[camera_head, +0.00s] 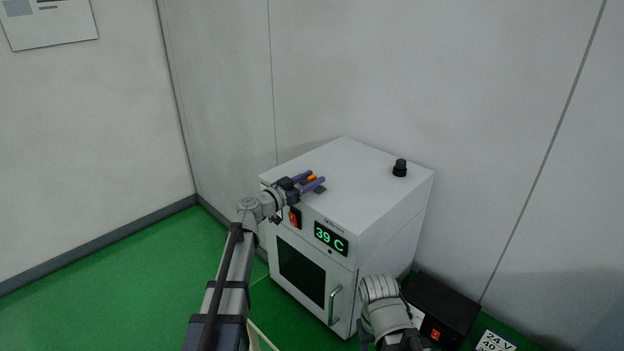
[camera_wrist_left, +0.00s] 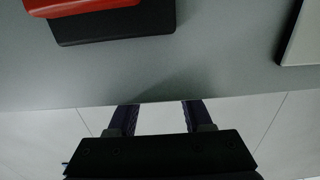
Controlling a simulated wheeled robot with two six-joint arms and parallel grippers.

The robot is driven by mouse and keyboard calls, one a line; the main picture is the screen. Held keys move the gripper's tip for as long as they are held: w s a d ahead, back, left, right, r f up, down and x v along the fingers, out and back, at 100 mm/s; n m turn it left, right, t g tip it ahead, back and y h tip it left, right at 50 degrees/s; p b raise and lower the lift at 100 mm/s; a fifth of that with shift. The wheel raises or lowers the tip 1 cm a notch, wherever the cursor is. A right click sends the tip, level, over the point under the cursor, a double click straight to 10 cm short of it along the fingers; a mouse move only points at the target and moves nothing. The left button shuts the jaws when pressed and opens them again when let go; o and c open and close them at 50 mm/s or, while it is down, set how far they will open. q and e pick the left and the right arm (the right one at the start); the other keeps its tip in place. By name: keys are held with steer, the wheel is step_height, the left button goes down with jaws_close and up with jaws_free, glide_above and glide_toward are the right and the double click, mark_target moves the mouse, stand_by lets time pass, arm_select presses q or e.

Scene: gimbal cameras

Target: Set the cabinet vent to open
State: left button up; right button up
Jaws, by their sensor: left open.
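The white cabinet (camera_head: 345,165) stands on the floor against the wall. On its top, near the front left edge, is a small orange tab (camera_head: 311,178) beside a dark plate (camera_head: 319,190), seemingly the vent's slider.
The front carries a red rocker switch (camera_head: 295,218), a green 39 C display (camera_head: 331,238), and a windowed door with a handle (camera_head: 335,305). A black knob (camera_head: 400,168) stands on the top's right rear. A black box (camera_head: 440,305) sits right of the cabinet. Green floor is clear at left.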

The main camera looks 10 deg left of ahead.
arm_select(q)
steer(key=shift+w+d, duration=0.15)
steer(key=shift+w, duration=0.1)
jaws_close()
stand_by(0.3)
stand_by(0.9)
